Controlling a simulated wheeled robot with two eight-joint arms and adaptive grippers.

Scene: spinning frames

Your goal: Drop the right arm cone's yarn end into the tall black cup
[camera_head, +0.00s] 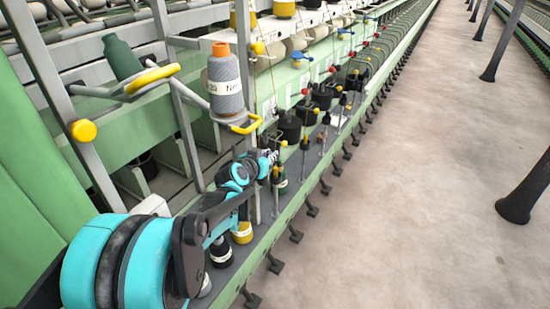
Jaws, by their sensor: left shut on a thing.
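The grey yarn cone (225,82) with an orange top and a white label stands upright on the right arm of a yellow-tipped holder. A dark green cone (122,57) leans on the left arm. My left gripper (272,158) is small in view, below and right of the grey cone, among thin posts. It is shut on the yarn end, though the yarn is too thin to make out there. A black cup (289,129) stands just beyond the gripper, with more black cups behind it; I cannot tell which is the tall one. My right gripper is out of view.
Bobbins, one with a yellow band (242,233), stand on the rail below. The concrete floor (400,190) at right is open, apart from dark posts (522,205).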

